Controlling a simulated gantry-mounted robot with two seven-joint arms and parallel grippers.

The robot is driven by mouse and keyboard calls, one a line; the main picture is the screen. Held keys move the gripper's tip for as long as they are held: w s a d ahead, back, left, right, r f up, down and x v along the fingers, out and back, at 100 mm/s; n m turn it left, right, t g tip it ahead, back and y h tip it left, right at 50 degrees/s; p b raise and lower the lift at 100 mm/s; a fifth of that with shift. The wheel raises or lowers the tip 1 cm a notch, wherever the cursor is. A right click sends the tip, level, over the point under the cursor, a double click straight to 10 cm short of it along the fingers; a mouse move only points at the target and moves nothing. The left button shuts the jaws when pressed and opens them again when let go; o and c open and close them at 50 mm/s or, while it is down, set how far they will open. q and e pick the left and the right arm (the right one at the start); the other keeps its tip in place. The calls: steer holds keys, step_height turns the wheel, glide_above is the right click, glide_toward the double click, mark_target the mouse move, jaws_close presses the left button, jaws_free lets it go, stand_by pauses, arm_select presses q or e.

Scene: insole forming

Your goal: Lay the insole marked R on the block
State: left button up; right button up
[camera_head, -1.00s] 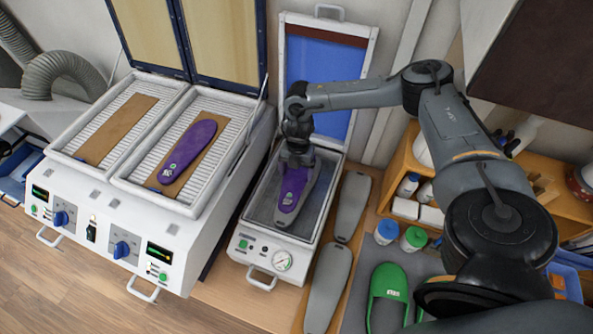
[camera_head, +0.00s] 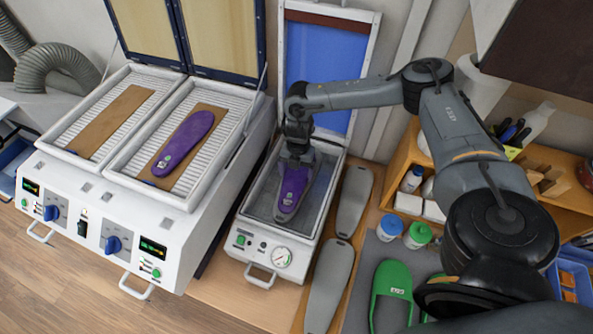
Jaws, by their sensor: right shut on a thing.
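A purple insole (camera_head: 293,188) lies over the grey block (camera_head: 287,218) in the open white vacuum press, covering most of it. The block's grey edge shows around the near end. My right gripper (camera_head: 297,160) is at the insole's far end, pointing down and shut on it; its fingertips are mostly hidden. Another purple insole (camera_head: 183,145) lies on a brown sheet in the right bay of the heater. The marks on both insoles are too small to read. My left gripper is out of view.
The press's blue-lined lid (camera_head: 322,75) stands open behind. Two spare grey blocks (camera_head: 329,285) lie to the right of the press. A green slipper (camera_head: 391,290) and two capped jars (camera_head: 418,236) are further right. The two-bay heater (camera_head: 120,215) stands left, lids up.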

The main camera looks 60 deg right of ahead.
steer(key=shift+f, duration=0.45)
stand_by(0.3)
stand_by(0.3)
steer(key=o, duration=0.8)
steer(key=shift+c, duration=0.2)
steer(key=shift+r, duration=0.15)
step_height(320, 180, up, 10)
steer(key=d, duration=0.1)
steer(key=shift+d+r, duration=0.2)
steer(key=shift+r, duration=0.05)
steer(key=shift+w, duration=0.1)
